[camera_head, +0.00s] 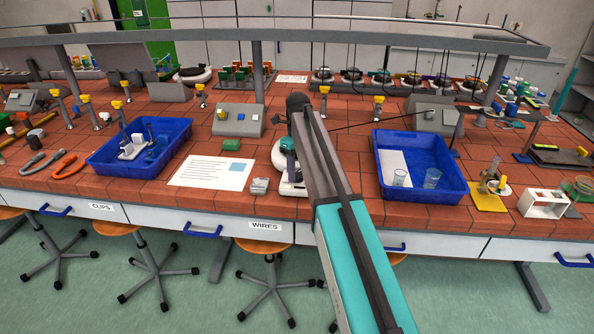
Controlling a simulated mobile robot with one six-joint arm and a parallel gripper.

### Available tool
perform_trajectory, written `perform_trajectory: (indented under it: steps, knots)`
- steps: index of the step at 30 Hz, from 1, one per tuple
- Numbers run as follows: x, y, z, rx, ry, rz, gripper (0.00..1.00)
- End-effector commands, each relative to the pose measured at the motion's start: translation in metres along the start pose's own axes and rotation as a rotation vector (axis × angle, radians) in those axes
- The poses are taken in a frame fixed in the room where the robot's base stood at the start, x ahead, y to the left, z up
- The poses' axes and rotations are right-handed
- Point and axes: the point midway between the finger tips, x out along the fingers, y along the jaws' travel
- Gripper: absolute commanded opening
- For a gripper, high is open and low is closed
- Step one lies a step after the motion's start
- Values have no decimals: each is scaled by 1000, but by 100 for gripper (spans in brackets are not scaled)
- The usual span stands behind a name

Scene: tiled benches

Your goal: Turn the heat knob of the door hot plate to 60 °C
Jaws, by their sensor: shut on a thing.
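A white hot plate (291,189) with a round grey top stands near the front edge of the tiled bench, partly hidden behind my arm. My gripper (291,174) is low at its front side, shut on what appears to be the heat knob. The fingertips and the knob are very small and mostly covered by my wrist, so the knob's setting and any reading cannot be made out. No label naming this hot plate is legible.
A blue tray (460,192) with beakers lies right of my arm, another blue tray (101,159) to the left. A printed sheet (205,172), a green block (231,144) and a grey socket box (238,121) are left of the hot plate. Stools stand below the front edge.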

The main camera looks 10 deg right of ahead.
Motion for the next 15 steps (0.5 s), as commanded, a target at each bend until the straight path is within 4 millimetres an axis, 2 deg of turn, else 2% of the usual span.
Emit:
perform_trajectory:
  steps: [8, 9, 12, 15]
  knots:
    - [-1, -1, 1, 0, -2, -4, 23]
    - [-1, -1, 1, 0, -2, -4, 49]
    - [-1, -1, 1, 0, -1, -3, 64]
    - [-1, 0, 0, 0, -1, -2, 64]
